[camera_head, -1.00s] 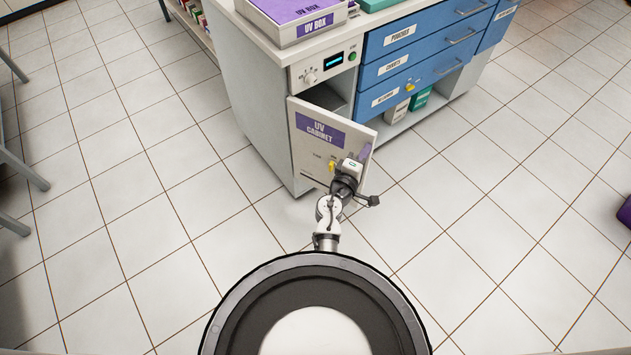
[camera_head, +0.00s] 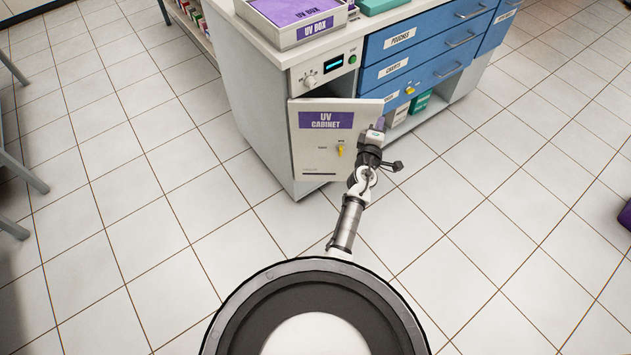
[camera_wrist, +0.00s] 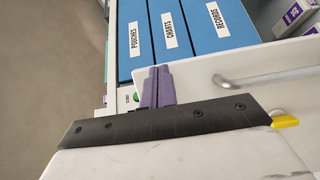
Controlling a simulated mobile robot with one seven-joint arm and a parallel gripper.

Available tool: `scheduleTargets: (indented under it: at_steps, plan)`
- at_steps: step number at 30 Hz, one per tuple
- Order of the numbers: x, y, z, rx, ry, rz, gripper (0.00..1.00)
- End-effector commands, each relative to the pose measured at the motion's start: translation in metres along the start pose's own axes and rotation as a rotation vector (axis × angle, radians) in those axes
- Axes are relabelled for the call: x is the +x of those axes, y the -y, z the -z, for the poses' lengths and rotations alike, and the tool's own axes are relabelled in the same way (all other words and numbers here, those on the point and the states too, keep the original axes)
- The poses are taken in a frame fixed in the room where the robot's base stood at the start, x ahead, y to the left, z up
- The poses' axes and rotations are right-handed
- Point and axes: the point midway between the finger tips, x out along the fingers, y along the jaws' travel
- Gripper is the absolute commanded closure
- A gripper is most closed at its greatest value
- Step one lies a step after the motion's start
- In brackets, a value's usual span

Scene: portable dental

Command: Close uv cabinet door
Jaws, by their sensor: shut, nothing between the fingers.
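The UV cabinet door (camera_head: 318,148) is a pale panel with a purple label and a yellow key. It is hinged at the left and stands ajar, its free right edge out from the cabinet front. My gripper (camera_head: 378,126) is at the outer side of the door near that free edge. In the wrist view its purple fingers (camera_wrist: 157,86) are shut together and empty, beside the door panel (camera_wrist: 290,62) with its grey bar handle (camera_wrist: 240,78). I cannot tell whether the fingertips touch the door. The cabinet (camera_head: 262,110) interior is mostly hidden.
A control panel (camera_head: 325,70) with a knob and green button sits above the door. Blue drawers (camera_head: 425,45) are to the right, with small boxes on an open shelf below. A UV box (camera_head: 300,25) stands on the countertop.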

Motion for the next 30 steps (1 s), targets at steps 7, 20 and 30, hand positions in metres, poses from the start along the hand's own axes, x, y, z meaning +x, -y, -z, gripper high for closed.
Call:
scheduleTargets:
  at_steps: [7,20,30]
  plan:
    - [0.015,-0.001,-0.001,-0.001,-0.049,0.000,1.00]
    - [0.053,0.000,0.010,0.000,-0.193,0.000,1.00]
    - [0.090,0.003,0.025,-0.002,-0.340,-0.001,1.00]
